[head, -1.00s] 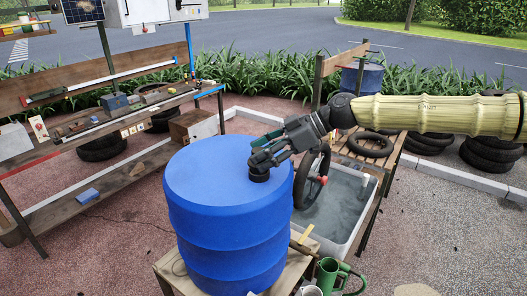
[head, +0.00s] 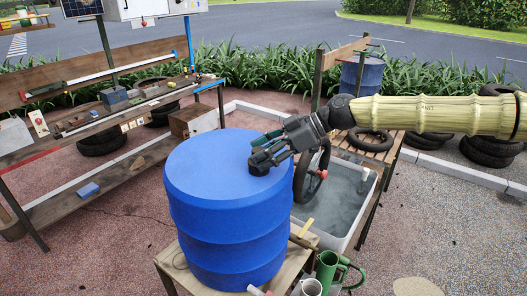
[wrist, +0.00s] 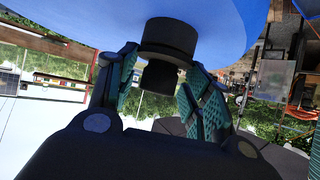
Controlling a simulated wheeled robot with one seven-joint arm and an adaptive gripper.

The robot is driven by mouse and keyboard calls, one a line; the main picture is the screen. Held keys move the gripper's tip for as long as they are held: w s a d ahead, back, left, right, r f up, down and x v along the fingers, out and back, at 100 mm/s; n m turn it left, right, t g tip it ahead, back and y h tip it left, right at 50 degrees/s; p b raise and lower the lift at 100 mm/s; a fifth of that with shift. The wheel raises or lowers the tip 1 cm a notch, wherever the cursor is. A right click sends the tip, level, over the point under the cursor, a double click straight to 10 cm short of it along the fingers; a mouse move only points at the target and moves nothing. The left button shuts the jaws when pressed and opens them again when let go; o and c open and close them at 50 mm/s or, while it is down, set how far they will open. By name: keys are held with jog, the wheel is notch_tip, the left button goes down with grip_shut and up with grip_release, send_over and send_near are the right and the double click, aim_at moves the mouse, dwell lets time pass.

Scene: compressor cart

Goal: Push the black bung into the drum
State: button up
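The blue drum (head: 225,215) stands upright on a small wooden stand. The black bung (head: 258,168) is at the right part of its top, upright. In the wrist view the bung (wrist: 168,40) shows a wide collar against the blue top and a narrower part facing my gripper. I cannot tell how deep it sits. My gripper (head: 265,157) reaches in from the right with its fingertips at the bung. In the wrist view my gripper (wrist: 163,60) has its teal-padded fingers on both sides, tips at the collar.
A grey water tub (head: 335,205) and a wheel (head: 312,175) are just right of the drum. A workbench (head: 110,125) with tools is at the left. Open paving lies left of the drum.

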jog(key=o, duration=0.5)
jog(key=shift+f, duration=0.1)
jog(key=shift+d, duration=0.1)
jog(key=v, duration=1.2)
